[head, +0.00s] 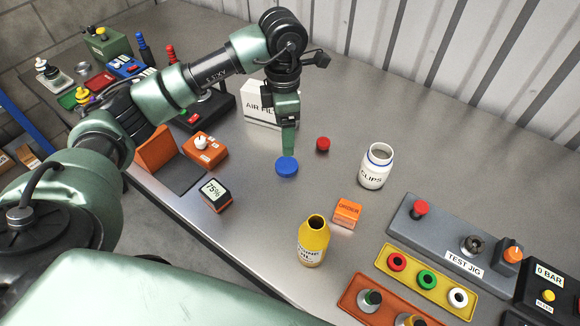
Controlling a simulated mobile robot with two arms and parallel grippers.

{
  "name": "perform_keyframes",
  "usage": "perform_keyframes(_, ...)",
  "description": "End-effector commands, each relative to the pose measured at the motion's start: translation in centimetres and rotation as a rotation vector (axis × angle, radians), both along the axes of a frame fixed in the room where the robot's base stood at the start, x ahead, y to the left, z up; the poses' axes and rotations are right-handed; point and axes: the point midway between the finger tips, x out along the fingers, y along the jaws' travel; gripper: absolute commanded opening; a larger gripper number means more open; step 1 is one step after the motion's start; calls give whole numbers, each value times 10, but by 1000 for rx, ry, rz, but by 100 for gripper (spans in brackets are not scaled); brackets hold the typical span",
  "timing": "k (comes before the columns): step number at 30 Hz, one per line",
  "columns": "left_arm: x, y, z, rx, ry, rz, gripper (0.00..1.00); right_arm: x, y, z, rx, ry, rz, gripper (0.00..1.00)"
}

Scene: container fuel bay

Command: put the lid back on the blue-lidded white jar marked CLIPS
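The white jar (376,167) marked CLIPS stands upright and open on the grey table, right of centre, with a blue ring around its neck. A round blue lid (287,167) lies to its left, apart from the jar. My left gripper (288,151) points down directly above or at the far edge of the blue lid. Its fingers are seen nearly edge-on, so their gap is hidden and I cannot tell whether they touch the lid. My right gripper is not in view.
A small red lid (323,144) lies between the blue lid and the jar. An open yellow bottle (313,241) and an orange ORDER box (347,213) stand nearer. A grey TEST JIG panel (448,240) is at right. A white box (262,108) stands behind my gripper.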

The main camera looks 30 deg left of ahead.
Motion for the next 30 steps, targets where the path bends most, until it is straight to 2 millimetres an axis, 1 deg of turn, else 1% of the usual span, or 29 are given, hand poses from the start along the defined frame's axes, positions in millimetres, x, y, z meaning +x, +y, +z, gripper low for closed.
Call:
perform_keyframes(1, 0, 0, -15, 0, 0, 0, 80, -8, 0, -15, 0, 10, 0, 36)
perform_keyframes(5, 0, 0, -30, -1, -1, 0, 80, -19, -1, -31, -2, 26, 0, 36)
perform_keyframes(9, 0, 0, -40, -1, -1, 0, 80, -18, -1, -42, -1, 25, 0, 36)
perform_keyframes(15, 0, 0, -39, -1, -1, 0, 80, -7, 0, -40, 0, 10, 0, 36)
perform_keyframes(21, 0, 0, -40, -1, 1, 0, 80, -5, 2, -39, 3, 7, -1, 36)
perform_keyframes(23, 0, 0, -43, 0, 2, 0, 80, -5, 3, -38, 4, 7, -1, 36)
perform_keyframes(28, -1, -1, -61, 0, 4, 0, 80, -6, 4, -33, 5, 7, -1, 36)
perform_keyframes(30, 0, -1, -65, -1, 1, 0, 80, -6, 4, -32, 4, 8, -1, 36)
